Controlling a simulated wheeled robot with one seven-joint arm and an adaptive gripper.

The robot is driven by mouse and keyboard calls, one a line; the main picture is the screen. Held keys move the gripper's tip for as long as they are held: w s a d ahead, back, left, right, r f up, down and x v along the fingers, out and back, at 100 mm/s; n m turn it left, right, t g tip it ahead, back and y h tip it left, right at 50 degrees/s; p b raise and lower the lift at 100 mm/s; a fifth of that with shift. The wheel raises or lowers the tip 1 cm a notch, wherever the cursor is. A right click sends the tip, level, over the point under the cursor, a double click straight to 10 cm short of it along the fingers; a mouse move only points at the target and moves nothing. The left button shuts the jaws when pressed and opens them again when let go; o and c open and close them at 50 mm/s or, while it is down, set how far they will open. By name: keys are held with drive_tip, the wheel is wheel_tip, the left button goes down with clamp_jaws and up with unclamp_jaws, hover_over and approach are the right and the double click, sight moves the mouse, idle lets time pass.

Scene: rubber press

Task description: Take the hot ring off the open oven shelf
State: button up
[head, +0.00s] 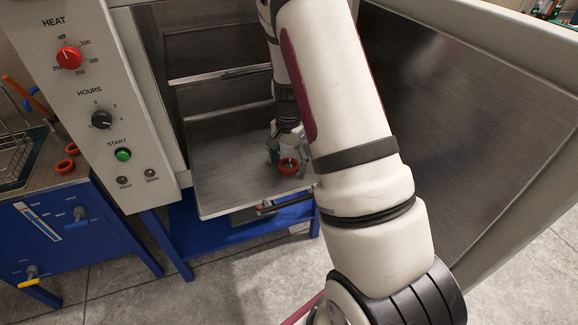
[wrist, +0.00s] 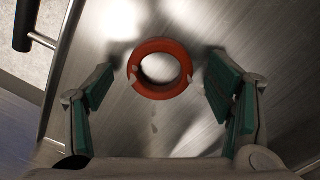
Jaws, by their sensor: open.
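The orange-red ring (head: 288,166) lies flat on the metal oven shelf (head: 232,190), near its front right. In the wrist view the ring (wrist: 160,46) shows whole, its centre open to the bare shelf (wrist: 120,130). My gripper (head: 284,155) is over the shelf at the ring, reaching in from above and behind it. In the wrist view my gripper (wrist: 160,88) is open, with green-padded fingers spread to the left and right of the ring. The ring lies ahead of and between the fingers, and I see no contact.
The oven door (head: 470,110) stands open on the right, and my arm crosses in front of it. A control panel (head: 95,100) with knobs flanks the shelf on the left. Other red rings (head: 66,166) lie on a bench at the far left. A higher shelf (head: 220,75) is above.

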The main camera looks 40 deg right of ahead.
drive_tip(key=c, duration=1.1)
drive_tip(key=shift+r, duration=0.1)
